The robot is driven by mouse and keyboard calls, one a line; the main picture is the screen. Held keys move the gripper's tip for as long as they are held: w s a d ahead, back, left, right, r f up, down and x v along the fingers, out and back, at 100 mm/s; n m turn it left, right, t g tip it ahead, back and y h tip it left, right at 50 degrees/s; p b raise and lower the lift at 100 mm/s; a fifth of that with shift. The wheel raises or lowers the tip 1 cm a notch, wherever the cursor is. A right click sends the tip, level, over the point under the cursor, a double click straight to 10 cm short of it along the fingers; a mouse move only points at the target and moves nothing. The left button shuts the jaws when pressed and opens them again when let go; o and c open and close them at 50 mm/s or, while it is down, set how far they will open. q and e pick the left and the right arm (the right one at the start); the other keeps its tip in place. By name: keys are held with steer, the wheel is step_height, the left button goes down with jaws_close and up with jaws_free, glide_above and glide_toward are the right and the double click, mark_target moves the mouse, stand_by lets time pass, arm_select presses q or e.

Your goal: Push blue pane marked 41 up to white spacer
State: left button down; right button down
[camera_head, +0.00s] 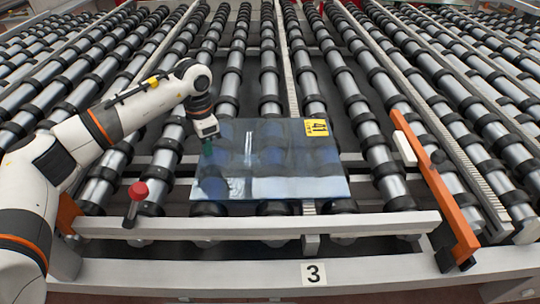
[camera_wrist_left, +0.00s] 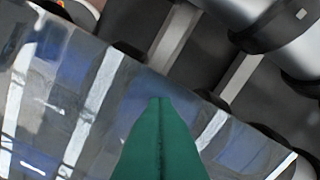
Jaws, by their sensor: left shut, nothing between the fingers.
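The blue pane (camera_head: 270,165) lies flat on the rollers, with a yellow label marked 41 (camera_head: 316,128) at its far right corner. The white spacer (camera_head: 404,148) is on the inner side of the orange bar (camera_head: 435,185), to the right of the pane, with a clear gap between them. My left gripper (camera_head: 207,148) is shut and empty, pointing down at the pane's left edge. In the left wrist view its green fingers (camera_wrist_left: 158,105) are together in front of the pane (camera_wrist_left: 60,90) and its edge. I cannot tell whether they touch it. My right gripper is not in view.
A pale front rail (camera_head: 255,226) runs along the pane's near side. A red knob (camera_head: 138,191) stands at its left end. A sign marked 3 (camera_head: 313,273) is on the front frame. Bare rollers (camera_head: 375,145) lie between pane and spacer.

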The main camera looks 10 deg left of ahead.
arm_select(q)
steer(key=shift+w+d+f, duration=0.15)
steer(key=shift+d+f, duration=0.15)
steer(key=shift+d, duration=0.15)
stand_by(1.5)
steer(key=shift+a+r, duration=0.1)
steer(key=shift+a, duration=0.15)
stand_by(0.4)
steer(key=shift+a, duration=1.3)
steer(key=shift+r+p, duration=0.4)
steer(key=shift+r, duration=0.05)
step_height(320, 180, up, 7)
steer(key=a+p, duration=0.1)
steer(key=p, duration=0.3)
steer(key=shift+s+r, duration=0.15)
steer(key=shift+s, duration=0.05)
